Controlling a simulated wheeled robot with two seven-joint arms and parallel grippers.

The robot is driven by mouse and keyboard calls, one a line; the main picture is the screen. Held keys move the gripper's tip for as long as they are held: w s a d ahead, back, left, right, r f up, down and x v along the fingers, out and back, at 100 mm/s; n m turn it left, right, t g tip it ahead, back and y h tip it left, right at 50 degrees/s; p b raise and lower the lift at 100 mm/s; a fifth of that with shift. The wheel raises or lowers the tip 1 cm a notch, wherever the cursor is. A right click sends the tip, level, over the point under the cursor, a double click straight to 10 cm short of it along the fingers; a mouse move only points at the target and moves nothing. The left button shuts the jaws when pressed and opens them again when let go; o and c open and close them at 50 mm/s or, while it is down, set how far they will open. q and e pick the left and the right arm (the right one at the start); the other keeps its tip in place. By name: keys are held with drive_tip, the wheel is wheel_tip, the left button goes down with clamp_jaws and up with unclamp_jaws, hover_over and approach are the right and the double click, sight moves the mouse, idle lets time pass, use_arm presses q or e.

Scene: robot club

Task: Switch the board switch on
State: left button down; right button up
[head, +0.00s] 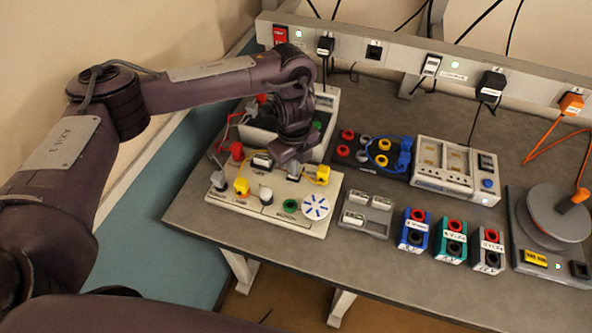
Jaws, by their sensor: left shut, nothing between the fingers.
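The cream circuit board (250,208) lies on the left part of the grey bench. It carries yellow clips, a red knob, a white dome, a green part and a white disc with blue marks (316,207). I cannot tell for certain which part is the board switch, or its position. My left gripper (288,171) is shut and empty, pointing down over the back middle of the board. Its tips are small, and I cannot tell whether they touch the board. My left wrist hides part of the board's back edge. My right gripper is not in view.
A white box (325,103) stands behind the board. To the right are a dark terminal block with a blue lead (383,158), a white charger unit (456,171), a grey tray (364,224), several small modules and a turntable (553,215). Bare bench lies in front.

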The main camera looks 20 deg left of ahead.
use_arm(q)
drive_tip(key=shift+f+b, duration=0.3)
drive_tip(key=shift+f, duration=0.25)
drive_tip(key=shift+s+r, duration=0.1)
drive_tip(key=shift+w+r+p, duration=0.2)
drive_tip(key=shift+r+p, duration=0.85)
wheel_tip(320, 180, up, 2)
drive_tip(key=shift+s+r+p, duration=0.1)
drive_tip(key=shift+r+p, duration=0.05)
drive_tip(key=shift+p, duration=0.85)
wheel_tip(320, 180, up, 3)
drive_tip(key=p, duration=0.2)
drive_tip(key=shift+p, duration=0.4)
drive_tip(key=shift+f, duration=0.25)
